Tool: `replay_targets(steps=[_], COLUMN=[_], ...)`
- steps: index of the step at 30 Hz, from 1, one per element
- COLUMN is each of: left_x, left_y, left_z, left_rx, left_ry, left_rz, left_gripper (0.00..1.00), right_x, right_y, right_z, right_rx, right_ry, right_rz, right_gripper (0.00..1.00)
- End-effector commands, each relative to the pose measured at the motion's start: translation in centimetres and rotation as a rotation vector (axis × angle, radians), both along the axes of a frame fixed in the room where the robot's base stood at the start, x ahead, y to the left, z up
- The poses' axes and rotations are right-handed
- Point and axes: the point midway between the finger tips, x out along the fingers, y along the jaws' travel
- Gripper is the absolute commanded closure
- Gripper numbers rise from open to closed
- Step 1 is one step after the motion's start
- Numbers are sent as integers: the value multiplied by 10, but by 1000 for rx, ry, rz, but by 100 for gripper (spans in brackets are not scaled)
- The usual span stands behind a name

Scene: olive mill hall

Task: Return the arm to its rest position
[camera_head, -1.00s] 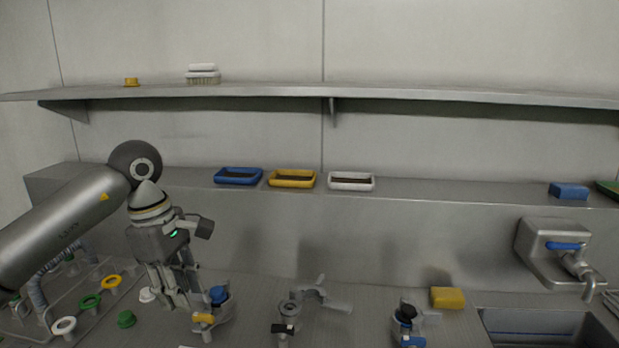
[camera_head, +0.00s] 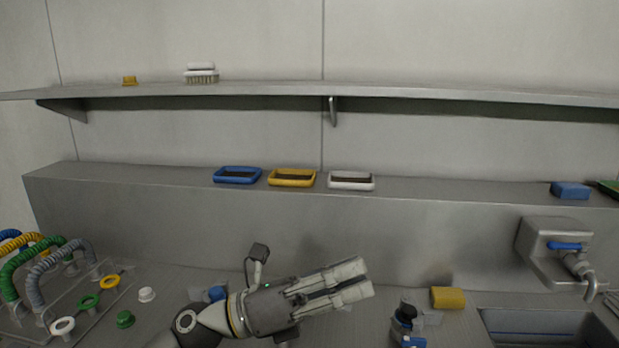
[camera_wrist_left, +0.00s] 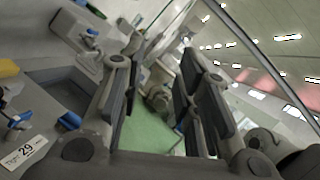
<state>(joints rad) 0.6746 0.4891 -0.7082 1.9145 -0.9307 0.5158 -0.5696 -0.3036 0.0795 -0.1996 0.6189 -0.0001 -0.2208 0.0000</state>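My left gripper (camera_head: 364,280) lies low in the middle of the head view, its fingers pointing right and slightly up. In the left wrist view (camera_wrist_left: 158,62) the two fingers stand apart with nothing between them; the green floor shows through the gap. The left arm comes up from the bottom edge of the head view and hides part of the worktop and the fittings there. My right gripper is in neither view.
A blue-handled valve fitting (camera_head: 405,318), a yellow sponge (camera_head: 448,298) and a sink (camera_head: 535,322) are right of the gripper. Blue (camera_head: 237,175), yellow (camera_head: 291,178) and white (camera_head: 351,181) trays sit on the ledge behind. Coloured hoses (camera_head: 28,262) stand at left.

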Motion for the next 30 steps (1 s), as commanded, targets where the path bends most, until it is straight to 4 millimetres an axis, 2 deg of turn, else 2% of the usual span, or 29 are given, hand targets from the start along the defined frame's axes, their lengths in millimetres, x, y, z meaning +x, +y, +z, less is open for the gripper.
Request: replay_targets(steps=[4,8,11,14,17,20,23,24,27,30], left_x=[23,48,63,70,64,45,11,-7,-54,-101], left_y=[29,69,105,140,174,202,226,233,246,253], left_z=[9,-5,-34,-77,-129,-187,-245,-267,-313,-346], left_rx=[-292,-528,-697,-855,-1002,-1137,-1258,-1300,-1391,-1452], left_ry=[309,594,823,1053,1285,1515,1737,1825,2017,2171], left_rz=[135,266,374,493,621,759,913,977,1134,1278], left_gripper=[70,70,70,70,70,70,70,70,70,70], right_x=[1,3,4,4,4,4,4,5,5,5], right_y=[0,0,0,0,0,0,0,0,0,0], right_z=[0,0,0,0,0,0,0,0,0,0], right_rx=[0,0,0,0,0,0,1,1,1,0], right_ry=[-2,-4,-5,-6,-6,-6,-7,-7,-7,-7], right_rz=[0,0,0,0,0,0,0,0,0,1], right_gripper=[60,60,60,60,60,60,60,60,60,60])
